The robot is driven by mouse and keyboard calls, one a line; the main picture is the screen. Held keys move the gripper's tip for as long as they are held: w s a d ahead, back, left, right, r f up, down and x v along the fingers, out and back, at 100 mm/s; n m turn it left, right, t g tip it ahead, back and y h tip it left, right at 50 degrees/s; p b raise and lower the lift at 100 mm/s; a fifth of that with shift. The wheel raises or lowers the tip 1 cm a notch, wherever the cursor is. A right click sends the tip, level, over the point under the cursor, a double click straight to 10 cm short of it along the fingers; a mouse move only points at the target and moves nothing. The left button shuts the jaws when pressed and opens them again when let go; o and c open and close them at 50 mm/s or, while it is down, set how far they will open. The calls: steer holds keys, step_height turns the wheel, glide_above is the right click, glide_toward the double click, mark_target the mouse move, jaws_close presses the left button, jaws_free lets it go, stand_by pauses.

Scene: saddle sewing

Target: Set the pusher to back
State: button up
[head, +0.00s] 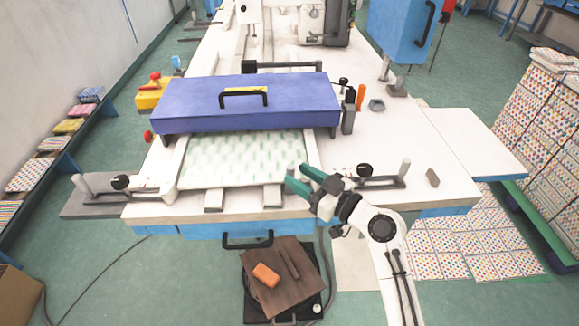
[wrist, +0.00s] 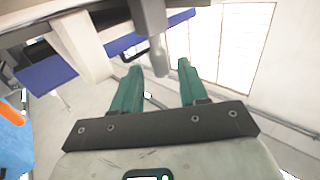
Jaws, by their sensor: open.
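No part is marked as the pusher, so I cannot tell for certain which it is. A wide blue-purple cover (head: 290,98) with a black handle (head: 243,99) lies across the white work table, over the far part of a green-patterned cloth (head: 245,158). My gripper (head: 296,177) is open at the right near edge of the cloth, on the near side of the cover. In the wrist view my gripper (wrist: 157,72) has its teal fingers apart. A grey rod (wrist: 151,30) reaches down between the fingertips; I cannot tell whether they touch it. No held object shows.
Lever clamps stand left (head: 121,183) and right (head: 365,171) of the cloth. A brown board (head: 300,262) with an orange block (head: 265,275) is below the front edge. Patterned stacks (head: 541,110) stand right. The right tabletop is mostly clear.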

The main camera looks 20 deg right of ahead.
mark_target(291, 171)
steer(key=shift+p+x, duration=0.3)
steer(key=shift+x, duration=1.55)
steer(key=shift+c, duration=0.2)
jaws_close()
